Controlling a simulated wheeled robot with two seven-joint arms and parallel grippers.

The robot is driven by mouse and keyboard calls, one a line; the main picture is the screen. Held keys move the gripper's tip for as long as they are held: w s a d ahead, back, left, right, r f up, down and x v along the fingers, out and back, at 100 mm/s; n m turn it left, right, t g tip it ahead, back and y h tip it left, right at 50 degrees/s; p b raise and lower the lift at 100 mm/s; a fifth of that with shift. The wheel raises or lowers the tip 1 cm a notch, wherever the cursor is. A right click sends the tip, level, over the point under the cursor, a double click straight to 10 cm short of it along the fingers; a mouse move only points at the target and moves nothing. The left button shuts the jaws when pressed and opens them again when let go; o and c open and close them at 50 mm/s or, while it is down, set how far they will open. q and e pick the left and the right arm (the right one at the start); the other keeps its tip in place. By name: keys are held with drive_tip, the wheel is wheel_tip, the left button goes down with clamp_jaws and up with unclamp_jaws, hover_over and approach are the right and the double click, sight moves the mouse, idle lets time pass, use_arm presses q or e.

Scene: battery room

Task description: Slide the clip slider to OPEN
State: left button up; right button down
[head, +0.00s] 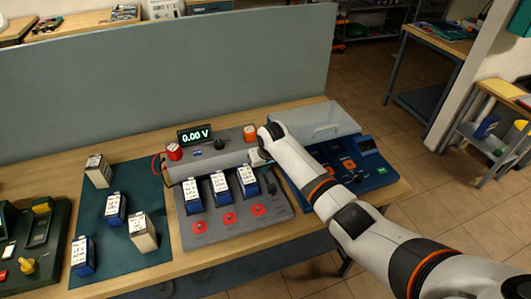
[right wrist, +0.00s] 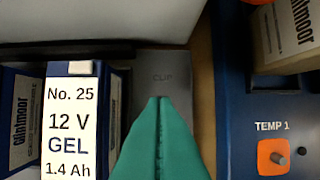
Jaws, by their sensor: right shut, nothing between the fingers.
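My right gripper (head: 259,157) reaches over the right end of the grey test rig (head: 196,238) in the head view. In the right wrist view its teal fingers (right wrist: 158,125) are shut together with nothing between them. The clip slider cannot be made out in the wrist view; the fingers cover the area below the label. Whether they touch anything is unclear. A battery marked No. 25 (right wrist: 72,120) stands just left of the fingers. My left gripper is not in view.
Several batteries stand in the rig, one at its right (head: 247,182). A meter (head: 195,134) reads 0.00 V. A blue unit marked TEMP 1 (right wrist: 270,150) lies close on the right. More batteries stand on a green mat (head: 112,257). A grey partition (head: 150,85) stands behind.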

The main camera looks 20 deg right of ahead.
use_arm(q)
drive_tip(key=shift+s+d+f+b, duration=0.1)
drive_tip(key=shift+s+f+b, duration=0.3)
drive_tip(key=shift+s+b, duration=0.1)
use_arm(e)
drive_tip(key=v, duration=0.8)
drive_tip(key=shift+s+d, duration=0.15)
drive_tip(key=shift+s, duration=0.2)
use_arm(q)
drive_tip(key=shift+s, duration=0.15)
